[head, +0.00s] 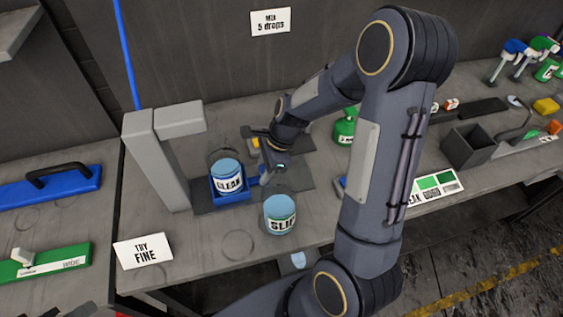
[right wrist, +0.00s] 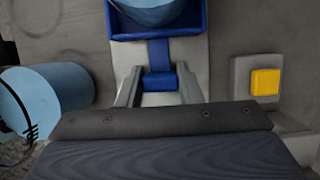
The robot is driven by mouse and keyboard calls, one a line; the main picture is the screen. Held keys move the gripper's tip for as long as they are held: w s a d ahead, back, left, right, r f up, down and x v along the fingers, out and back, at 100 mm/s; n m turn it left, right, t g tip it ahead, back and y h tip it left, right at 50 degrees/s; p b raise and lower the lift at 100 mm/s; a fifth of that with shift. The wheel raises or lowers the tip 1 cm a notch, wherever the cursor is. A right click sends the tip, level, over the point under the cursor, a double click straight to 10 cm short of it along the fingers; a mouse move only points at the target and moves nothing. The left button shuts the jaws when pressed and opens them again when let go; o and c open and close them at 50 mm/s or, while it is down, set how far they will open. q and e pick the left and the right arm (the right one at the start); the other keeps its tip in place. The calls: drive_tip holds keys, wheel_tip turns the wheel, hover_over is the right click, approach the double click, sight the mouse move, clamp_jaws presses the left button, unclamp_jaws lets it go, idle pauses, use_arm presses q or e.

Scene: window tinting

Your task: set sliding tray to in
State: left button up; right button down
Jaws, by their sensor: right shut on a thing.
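The blue sliding tray (head: 234,196) sits under the grey stand (head: 158,160) on the bench, holding a light-blue tub labelled CLEAN (head: 228,178). In the right wrist view the tray (right wrist: 202,22) is at the top, with its blue handle (right wrist: 159,80) pointing towards my gripper. My right gripper (head: 266,174) is at the tray's right side in the head view. Its fingers, in the right wrist view (right wrist: 159,88), stand on both sides of the handle and are shut on it. My left gripper is not in view.
A tub labelled SLIP (head: 280,214) stands close in front of the gripper. A yellow button (right wrist: 265,82) on a grey box is beside the tray. A TRY FINE card (head: 143,251) stands front left.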

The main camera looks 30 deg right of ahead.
sight(247, 178)
drive_tip(key=a, duration=0.1)
drive_tip(key=w+a, duration=0.1)
drive_tip(key=a, duration=0.1)
drive_tip(key=shift+a+p, duration=0.15)
drive_tip(key=shift+p, duration=0.15)
drive_tip(key=shift+a, duration=0.1)
drive_tip(key=c, duration=1.4)
unclamp_jaws()
drive_tip(key=o, duration=0.4)
drive_tip(key=shift+w+a, duration=0.15)
drive_tip(key=v, duration=0.8)
